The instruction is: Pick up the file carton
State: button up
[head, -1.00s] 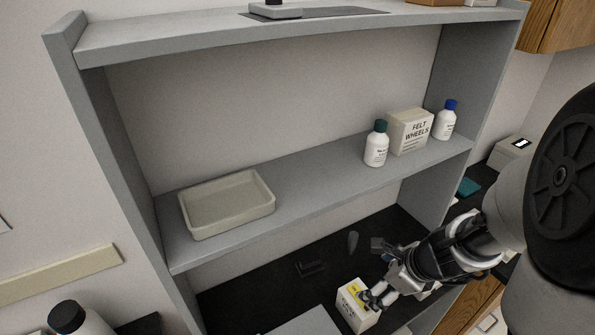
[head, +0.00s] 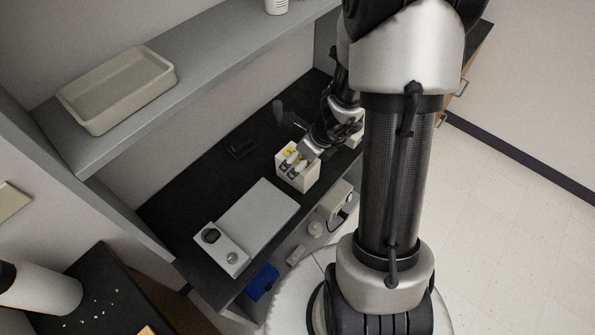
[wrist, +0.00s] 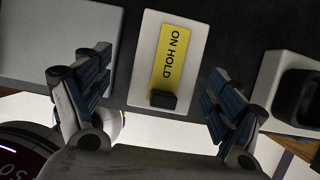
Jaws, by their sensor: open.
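A white carton (head: 306,182) stands on the black bench below the shelf. In the wrist view the carton (wrist: 149,45) shows a yellow ON HOLD label (wrist: 170,58) on its top, with a small black block at the label's near end. No product name is readable, so I cannot confirm it is the file carton. My gripper (head: 293,163) is at the carton's top in the head view. In the wrist view my gripper (wrist: 158,72) is open, one finger on each side of the carton, with visible gaps. Nothing is held.
A flat grey-white device (head: 262,212) lies left of the carton. A white object with a dark part (wrist: 285,85) stands close on the right in the wrist view. A beige tray (head: 115,85) sits on the shelf above. A blue item (head: 262,282) is below the bench.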

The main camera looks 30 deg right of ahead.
jog(key=b+x, duration=0.2)
jog(key=x, duration=0.1)
jog(key=b+x, duration=0.1)
jog(key=x, duration=0.1)
jog(key=shift+w+d+f, duration=0.1)
jog(key=shift+d+f, duration=0.15)
jog(key=shift+d, duration=0.1)
jog(key=shift+r, duration=0.15)
jog(key=shift+c, duration=0.5)
jog(key=c, duration=1.3)
jog(key=shift+o, duration=0.2)
jog(key=shift+r, duration=0.1)
notch_tip(320, 180, up, 20)
jog(key=p, duration=1.5)
